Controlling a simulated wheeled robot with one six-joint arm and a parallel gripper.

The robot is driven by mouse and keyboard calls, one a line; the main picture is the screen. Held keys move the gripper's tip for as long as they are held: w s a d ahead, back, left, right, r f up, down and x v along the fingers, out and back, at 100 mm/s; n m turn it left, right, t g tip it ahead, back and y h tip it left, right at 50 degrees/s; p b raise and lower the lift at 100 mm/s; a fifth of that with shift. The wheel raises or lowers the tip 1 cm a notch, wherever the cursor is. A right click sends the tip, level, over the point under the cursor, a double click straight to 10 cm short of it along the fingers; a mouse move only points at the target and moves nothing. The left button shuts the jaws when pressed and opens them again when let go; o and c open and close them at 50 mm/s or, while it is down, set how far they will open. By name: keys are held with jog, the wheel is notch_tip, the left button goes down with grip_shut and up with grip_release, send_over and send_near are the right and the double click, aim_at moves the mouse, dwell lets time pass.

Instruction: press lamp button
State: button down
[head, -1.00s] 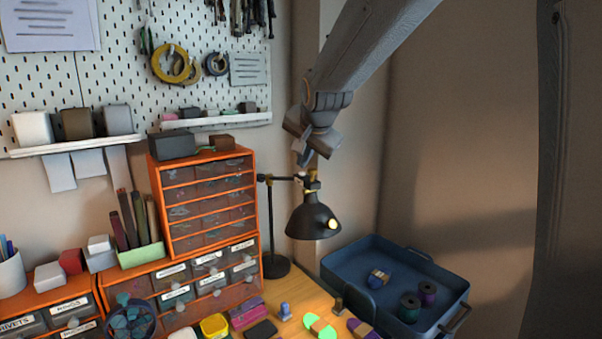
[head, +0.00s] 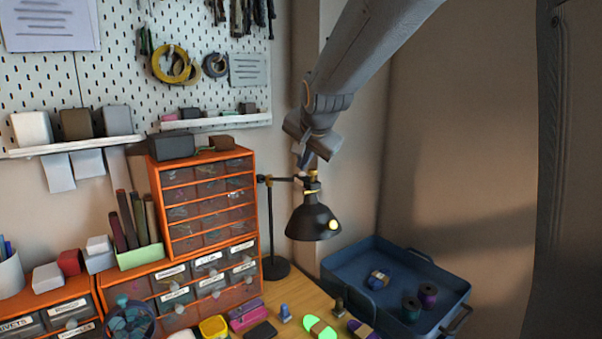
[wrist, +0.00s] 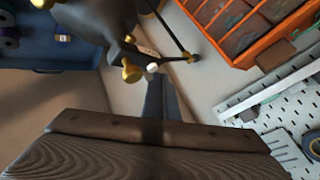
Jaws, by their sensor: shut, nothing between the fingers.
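The black desk lamp (head: 313,220) stands on a thin stand to the right of the orange drawers. Its shade hangs down and has a round pale yellow spot (head: 333,224) on its side. My gripper (head: 304,162) is shut and empty, just above the lamp's top joint. In the wrist view the fingers (wrist: 155,88) point at the lamp head (wrist: 95,22). Brass knobs and a small white round knob (wrist: 152,68) show close to the fingertips. I cannot tell whether the fingertips touch it, or which part is the button.
An orange drawer cabinet (head: 211,207) stands left of the lamp. A blue tray (head: 345,262) with spools sits at the right. Small items and a bright green piece (head: 318,331) lie on the table. A pegboard (head: 115,60) covers the back wall.

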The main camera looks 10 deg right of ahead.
jog(key=shift+r, duration=0.25)
notch_tip(320, 180, up, 6)
jog(key=p, duration=0.4)
dwell(0.4)
